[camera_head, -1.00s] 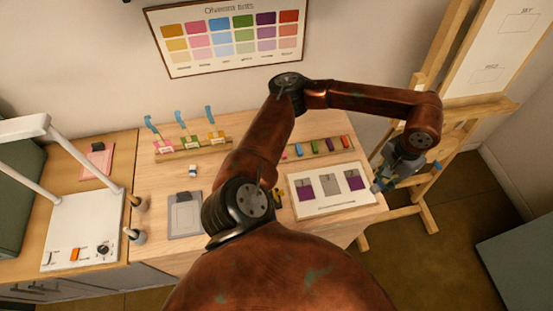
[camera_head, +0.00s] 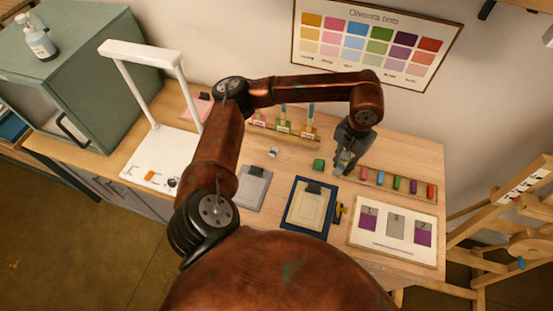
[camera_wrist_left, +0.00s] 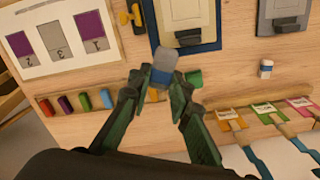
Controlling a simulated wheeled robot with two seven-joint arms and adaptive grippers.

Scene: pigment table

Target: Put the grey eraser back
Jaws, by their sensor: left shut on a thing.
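The grey eraser (camera_wrist_left: 163,62), a small block with a blue band, is between the fingertips of my left gripper (camera_wrist_left: 158,78) in the left wrist view. My left gripper (camera_head: 344,168) is shut on it above the table, near the left end of the pastel rack (camera_head: 396,188). The fingers mostly hide the eraser in the head view. A white eraser with a blue band (camera_head: 273,153) lies apart on the table; it also shows in the left wrist view (camera_wrist_left: 265,68). My right gripper is not in view.
A green block (camera_head: 319,164) lies just left of my gripper. A dark blue board with a clip (camera_head: 292,223), a grey clipboard (camera_head: 252,188) and a swatch card (camera_head: 395,248) lie in front. A rack with brushes (camera_head: 284,128) stands behind. An easel stands right.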

